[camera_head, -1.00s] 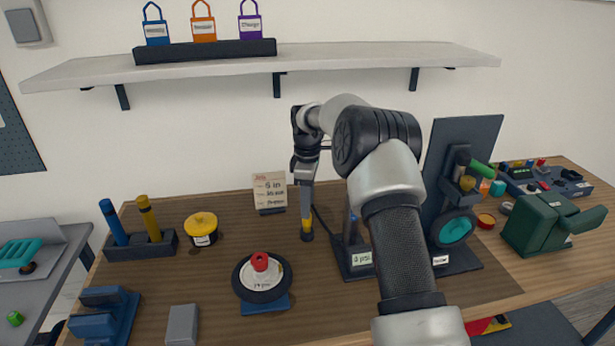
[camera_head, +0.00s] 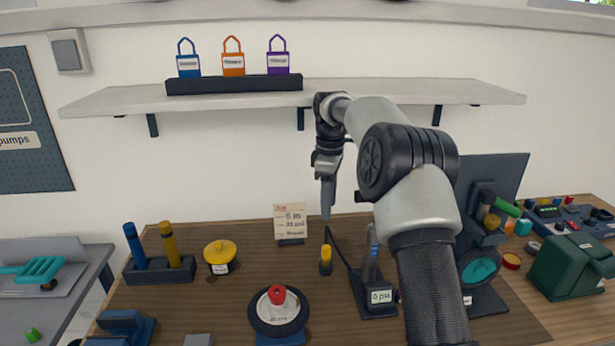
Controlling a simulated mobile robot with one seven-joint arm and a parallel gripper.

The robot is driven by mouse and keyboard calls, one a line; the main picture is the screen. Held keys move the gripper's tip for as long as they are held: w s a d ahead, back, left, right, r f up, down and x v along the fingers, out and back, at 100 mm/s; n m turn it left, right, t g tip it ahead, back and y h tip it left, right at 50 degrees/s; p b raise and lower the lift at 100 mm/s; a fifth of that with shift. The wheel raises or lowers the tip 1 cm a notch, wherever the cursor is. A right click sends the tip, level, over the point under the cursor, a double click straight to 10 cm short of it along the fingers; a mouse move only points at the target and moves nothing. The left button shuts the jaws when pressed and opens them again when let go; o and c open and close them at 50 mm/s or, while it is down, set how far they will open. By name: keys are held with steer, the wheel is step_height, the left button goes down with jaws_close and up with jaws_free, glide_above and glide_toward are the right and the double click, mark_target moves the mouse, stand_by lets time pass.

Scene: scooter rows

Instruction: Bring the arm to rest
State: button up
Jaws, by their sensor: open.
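My gripper (camera_head: 327,196) hangs pointing down from my arm, above the back of the wooden workbench (camera_head: 210,305). It is open and its fingers look empty, though they show nearly edge-on. A small yellow-topped black piece (camera_head: 326,261) stands upright on the bench below the fingertips, apart from them. My arm reaches in from the lower right and hides part of the dark stand behind it.
A wheel with a red hub (camera_head: 278,310), a yellow-lidded pot (camera_head: 220,256) and a holder with blue and yellow handles (camera_head: 160,266) stand left. A gauge stand (camera_head: 377,296) is close right. A shelf (camera_head: 370,92) with three padlock-shaped tags overhangs the back. A green case (camera_head: 572,268) sits right.

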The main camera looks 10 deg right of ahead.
steer(key=s+a+r+m+t+p, duration=0.1)
steer(key=s+r+m+t, duration=0.35)
steer(key=s+r, duration=1.25)
steer(key=s+f+m, duration=0.2)
steer(key=s+m, duration=0.2)
steer(key=s, duration=0.7)
steer(key=s+d+f+m+p, duration=0.1)
steer(key=s+f+m, duration=0.2)
steer(key=s, duration=0.8)
steer(key=shift+s+m+t, duration=0.2)
steer(key=shift+m+t, duration=0.25)
steer(key=shift+m, duration=0.6)
